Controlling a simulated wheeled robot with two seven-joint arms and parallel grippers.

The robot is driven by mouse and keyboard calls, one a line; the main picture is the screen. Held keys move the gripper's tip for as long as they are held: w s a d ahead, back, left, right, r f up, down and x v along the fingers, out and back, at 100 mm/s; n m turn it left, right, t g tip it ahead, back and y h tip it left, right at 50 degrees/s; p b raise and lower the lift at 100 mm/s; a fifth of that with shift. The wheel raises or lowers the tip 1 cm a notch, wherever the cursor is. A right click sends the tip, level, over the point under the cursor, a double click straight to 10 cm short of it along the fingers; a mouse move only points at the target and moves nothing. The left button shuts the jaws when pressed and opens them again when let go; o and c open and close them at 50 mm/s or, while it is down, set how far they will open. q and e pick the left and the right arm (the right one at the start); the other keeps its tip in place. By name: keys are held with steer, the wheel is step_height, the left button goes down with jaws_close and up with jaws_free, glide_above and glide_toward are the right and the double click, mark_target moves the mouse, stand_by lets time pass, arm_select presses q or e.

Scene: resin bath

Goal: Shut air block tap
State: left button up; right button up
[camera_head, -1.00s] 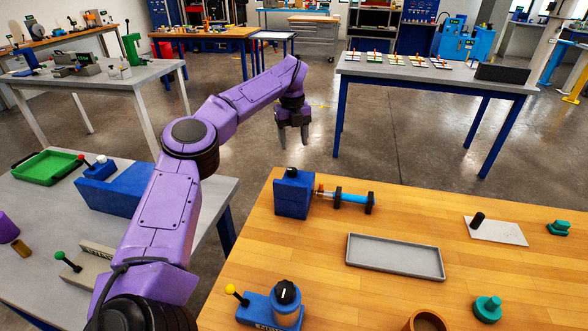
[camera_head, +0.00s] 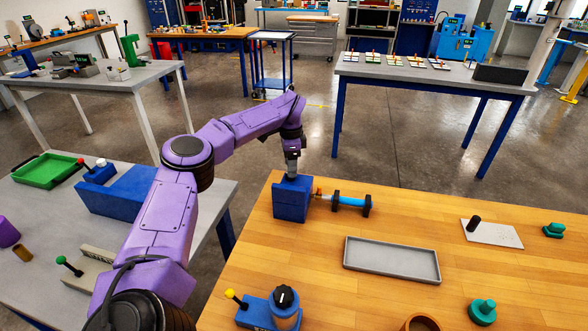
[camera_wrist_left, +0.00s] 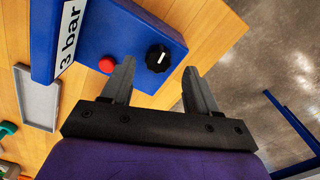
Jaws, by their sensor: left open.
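The air block (camera_head: 291,203) is a blue block at the left back of the wooden table. In the left wrist view the air block (camera_wrist_left: 100,30) carries a "3 bar" label, a red button (camera_wrist_left: 107,65) and a black tap knob (camera_wrist_left: 158,56) with a white mark. My left gripper (camera_head: 292,168) points down above the block and hides the knob in the head view. In the left wrist view my left gripper (camera_wrist_left: 158,72) is open, with the knob between the fingertips in the picture. I cannot tell whether they touch it. My right gripper is not in view.
A blue-bodied cylinder (camera_head: 347,201) lies right of the block. A grey tray (camera_head: 391,261) lies in front of it. A second blue unit with a black dial (camera_head: 284,298) and yellow-tipped lever stands at the near left.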

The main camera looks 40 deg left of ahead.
arm_select(q)
steer(key=shift+f, duration=1.3)
steer(key=c, duration=1)
steer(key=shift+f+m+b, duration=0.15)
steer(key=shift+m+b, duration=0.15)
steer(key=shift+b, duration=0.05)
steer(key=shift+c, duration=0.2)
steer(key=shift+m+b, duration=0.3)
steer(key=shift+r, duration=0.3)
steer(key=o, duration=1)
steer(key=shift+o, duration=0.2)
steer(key=shift+f, duration=0.1)
